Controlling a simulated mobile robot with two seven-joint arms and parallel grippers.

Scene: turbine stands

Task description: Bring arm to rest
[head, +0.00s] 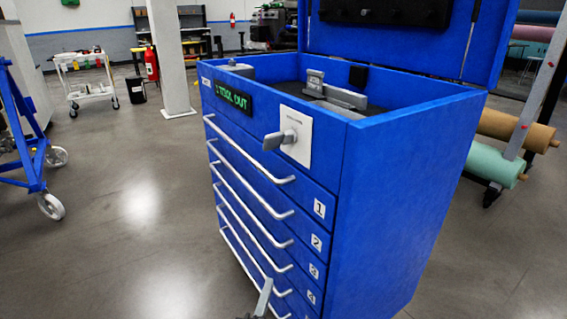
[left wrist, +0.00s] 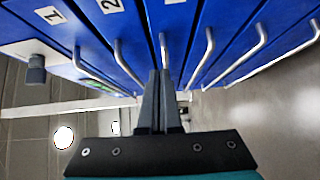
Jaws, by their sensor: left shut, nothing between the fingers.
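My left gripper (head: 264,297) shows at the bottom edge of the head view, in front of the lower drawers of a blue tool cabinet (head: 390,200). In the left wrist view the two grey fingers (left wrist: 162,102) are pressed together with nothing between them. They point at the drawer fronts, among the silver bar handles (left wrist: 208,55). I cannot tell whether they touch a handle. The drawers look closed. My right gripper is in neither view.
The cabinet has an open tray top, a raised lid (head: 385,30), a green-lettered sign (head: 233,97) and a grey knob (head: 280,139) sticking out. A blue wheeled frame (head: 25,140) stands at left, a white cart (head: 87,80) behind. The floor (head: 130,200) left of the cabinet is clear.

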